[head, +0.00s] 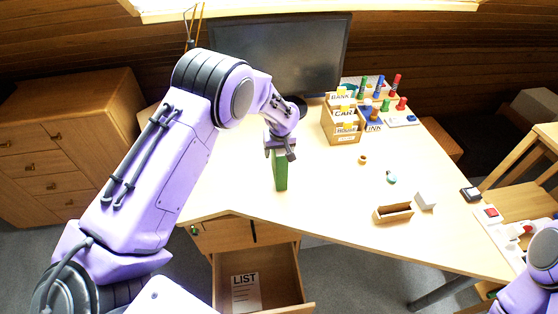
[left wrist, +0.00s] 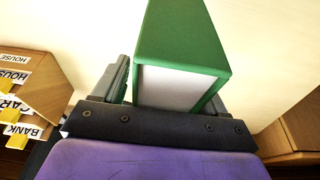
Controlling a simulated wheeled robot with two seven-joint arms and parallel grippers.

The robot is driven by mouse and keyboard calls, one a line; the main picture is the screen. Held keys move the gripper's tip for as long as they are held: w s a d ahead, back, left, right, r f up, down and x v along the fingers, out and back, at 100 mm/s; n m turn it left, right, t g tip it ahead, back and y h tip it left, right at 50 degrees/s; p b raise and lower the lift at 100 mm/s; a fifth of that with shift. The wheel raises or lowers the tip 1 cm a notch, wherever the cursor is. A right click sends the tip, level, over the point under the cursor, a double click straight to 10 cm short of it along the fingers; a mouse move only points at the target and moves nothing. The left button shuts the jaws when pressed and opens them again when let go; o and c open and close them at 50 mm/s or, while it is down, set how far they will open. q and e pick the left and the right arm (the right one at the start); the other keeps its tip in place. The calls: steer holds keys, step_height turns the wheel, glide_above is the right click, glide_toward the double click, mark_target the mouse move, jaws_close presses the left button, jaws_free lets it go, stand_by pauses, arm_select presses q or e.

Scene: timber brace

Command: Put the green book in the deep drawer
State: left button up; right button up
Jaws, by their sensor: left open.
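The green book (head: 280,170) stands upright on the desk near its front edge. In the left wrist view the book (left wrist: 180,38) shows its green cover and pale page edges between my fingers. My left gripper (head: 281,152) is open around the top of the book, coming from above; it also shows in the left wrist view (left wrist: 165,90). An open drawer (head: 303,277) juts out under the desk, with a paper marked LIST (head: 246,292) inside. Part of my right arm shows at the lower right, but its gripper is out of view.
A monitor (head: 285,55) stands at the back. A card file box (head: 341,122) and several coloured markers stand at the back right. A small wooden tray (head: 393,213) lies near the right front edge. The desk (head: 330,190) right of the book is clear.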

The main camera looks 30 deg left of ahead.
arm_select(q)
steer(key=shift+c, duration=0.3)
jaws_close()
steer(key=shift+w+r, duration=0.1)
